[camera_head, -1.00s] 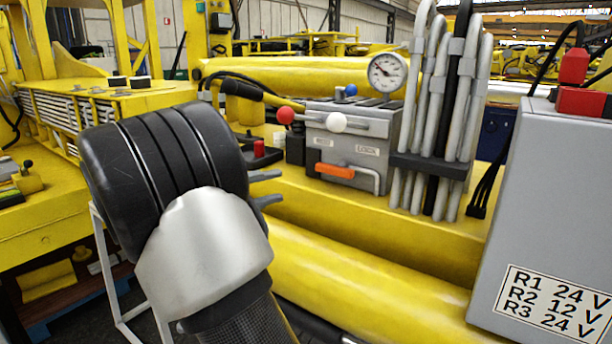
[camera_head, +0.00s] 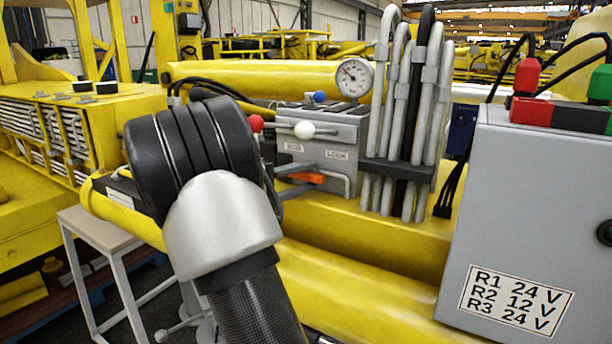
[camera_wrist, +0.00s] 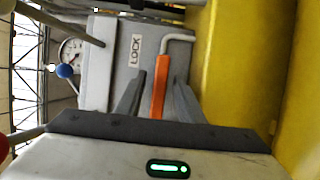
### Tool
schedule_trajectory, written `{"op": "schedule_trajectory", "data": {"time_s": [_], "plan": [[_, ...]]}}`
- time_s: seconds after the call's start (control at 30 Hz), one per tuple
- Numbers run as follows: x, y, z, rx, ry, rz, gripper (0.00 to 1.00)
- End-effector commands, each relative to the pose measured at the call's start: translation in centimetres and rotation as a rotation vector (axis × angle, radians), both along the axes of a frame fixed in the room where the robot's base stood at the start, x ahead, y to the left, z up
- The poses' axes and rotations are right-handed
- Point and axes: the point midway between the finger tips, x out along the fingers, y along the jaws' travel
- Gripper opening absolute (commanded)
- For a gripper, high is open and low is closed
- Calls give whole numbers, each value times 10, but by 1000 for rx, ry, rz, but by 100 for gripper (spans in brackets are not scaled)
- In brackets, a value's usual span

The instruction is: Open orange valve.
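The orange valve handle (camera_head: 307,178) sits low on the front of a grey valve block (camera_head: 345,135), below a "LOCK" label. In the wrist view the orange handle (camera_wrist: 160,88) points toward my gripper (camera_wrist: 155,95). Its two dark fingers stand apart, one on each side of the handle, with visible gaps, so my gripper is open. In the head view my gripper (camera_head: 288,178) shows at the handle's left, its fingers reaching over part of it. My wrist hides the area left of the block.
A red knob (camera_head: 256,123), a white knob (camera_head: 304,130) and a blue knob (camera_head: 319,97) stick out from the block. A gauge (camera_head: 355,77) stands above. Grey hoses (camera_head: 388,115) rise at its right. A grey cabinet (camera_head: 530,215) stands at the right, and a yellow beam (camera_head: 350,270) runs below.

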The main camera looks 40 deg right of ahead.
Motion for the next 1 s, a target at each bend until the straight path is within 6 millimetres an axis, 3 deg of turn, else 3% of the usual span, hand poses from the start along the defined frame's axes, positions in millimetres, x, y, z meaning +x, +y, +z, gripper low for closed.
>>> {"op": "schedule_trajectory", "data": {"time_s": [0.33,0.53,1.0], "plan": [[0,-5,0,0,0,0,34],[0,-4,0,0,0,0,1],[0,-3,-1,-40,93,1,0]]}}
